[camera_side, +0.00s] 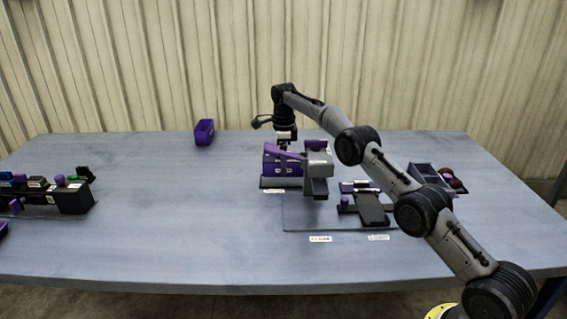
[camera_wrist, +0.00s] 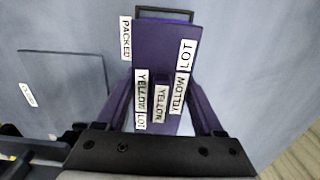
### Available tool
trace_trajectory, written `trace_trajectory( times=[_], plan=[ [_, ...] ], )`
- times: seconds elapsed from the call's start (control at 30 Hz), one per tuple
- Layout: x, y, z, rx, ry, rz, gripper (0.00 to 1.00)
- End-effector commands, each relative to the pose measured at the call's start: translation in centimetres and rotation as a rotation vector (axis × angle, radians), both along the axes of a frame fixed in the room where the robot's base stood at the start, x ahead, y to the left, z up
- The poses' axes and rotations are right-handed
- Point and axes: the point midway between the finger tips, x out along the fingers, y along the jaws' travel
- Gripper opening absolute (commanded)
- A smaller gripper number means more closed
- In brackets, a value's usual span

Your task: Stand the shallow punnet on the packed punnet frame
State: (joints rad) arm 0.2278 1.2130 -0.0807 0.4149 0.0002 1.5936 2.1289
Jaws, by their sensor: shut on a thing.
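The purple shallow punnet (camera_side: 281,163), with several white labels reading YELLOW and LOT, is in my gripper (camera_side: 285,142). In the wrist view the frame's black edge (camera_wrist: 165,12) shows past the punnet's far end, beside the PACKED label. The punnet appears upright and lined up over the frame. I cannot tell whether it touches the frame, as the contact is hidden.
A grey machine (camera_side: 317,160) stands close right of the punnet. A flat dark fixture (camera_side: 372,208) and a divided tray (camera_side: 428,172) are farther right. Another purple container (camera_side: 204,132) stands at the back. A black rack (camera_side: 72,198) is far left. The left-middle table is clear.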

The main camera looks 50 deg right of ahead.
Motion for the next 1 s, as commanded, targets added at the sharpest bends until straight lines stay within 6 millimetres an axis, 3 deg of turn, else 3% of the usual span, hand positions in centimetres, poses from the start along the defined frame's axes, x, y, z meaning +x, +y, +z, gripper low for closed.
trace_trajectory(
  times=[1.0],
  plan=[
    [0.0, 0.0, -1.4, 0.0, -0.001, 0.0, 0.16]
  ],
)
